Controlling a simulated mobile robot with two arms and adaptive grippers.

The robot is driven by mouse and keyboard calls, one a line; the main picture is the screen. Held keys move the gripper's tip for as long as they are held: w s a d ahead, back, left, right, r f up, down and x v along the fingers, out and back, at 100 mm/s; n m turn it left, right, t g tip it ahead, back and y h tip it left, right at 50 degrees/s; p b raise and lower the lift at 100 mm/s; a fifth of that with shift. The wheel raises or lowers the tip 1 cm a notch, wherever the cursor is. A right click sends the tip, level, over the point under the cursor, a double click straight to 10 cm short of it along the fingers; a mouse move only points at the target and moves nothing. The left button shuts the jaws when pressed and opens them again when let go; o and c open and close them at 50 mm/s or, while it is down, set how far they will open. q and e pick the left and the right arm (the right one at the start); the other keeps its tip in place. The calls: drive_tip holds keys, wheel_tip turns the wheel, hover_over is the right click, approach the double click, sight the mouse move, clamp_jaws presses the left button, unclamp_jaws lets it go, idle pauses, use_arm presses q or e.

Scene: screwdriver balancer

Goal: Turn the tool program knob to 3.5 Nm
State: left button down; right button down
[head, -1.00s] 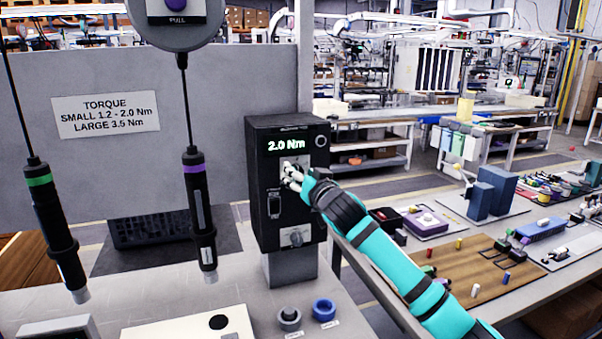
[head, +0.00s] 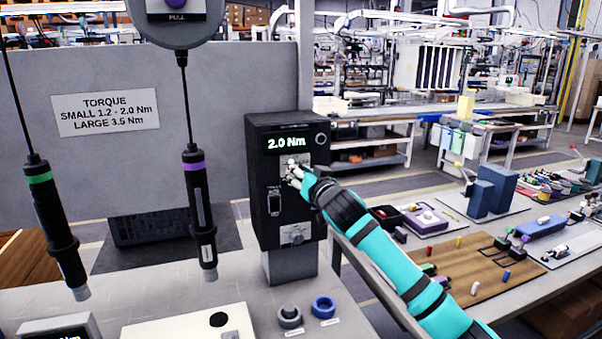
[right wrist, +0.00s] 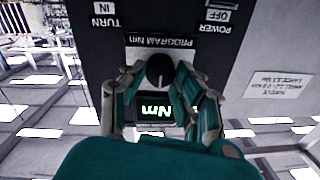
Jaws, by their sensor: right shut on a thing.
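The black controller box (head: 261,205) stands on a grey post, and its green display (head: 286,143) reads 2.0 Nm. In the right wrist view the program knob (right wrist: 159,70) is a dark round knob beside the PROGRAM Nm label (right wrist: 160,42). My right gripper (head: 291,170) reaches in from the right at the box's upper front and partly hides the knob in the head view. In the right wrist view its fingers (right wrist: 160,84) lie on both sides of the knob, shut on it. My left gripper is not in view.
Two hanging screwdrivers, one green-banded (head: 56,230) and one purple-banded (head: 200,210), hang left of the box. A power switch (head: 274,201) and a lower knob (head: 296,236) are on the box.

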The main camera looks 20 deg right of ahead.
drive_tip(key=shift+f+m+h+p, duration=0.15)
drive_tip(key=shift+m+p, duration=1.1)
drive_tip(key=shift+m, duration=1.65)
drive_tip(key=shift+m+h+p, duration=0.15)
drive_tip(key=shift+m+p, duration=1.05)
drive_tip(key=shift+m, duration=1.7)
drive_tip(key=c, duration=1)
unclamp_jaws()
drive_tip(key=shift+d, duration=0.1)
drive_tip(key=shift+o, duration=0.2)
drive_tip(key=s, duration=1.2)
drive_tip(key=shift+d+f, duration=0.3)
drive_tip(key=shift+d, duration=0.05)
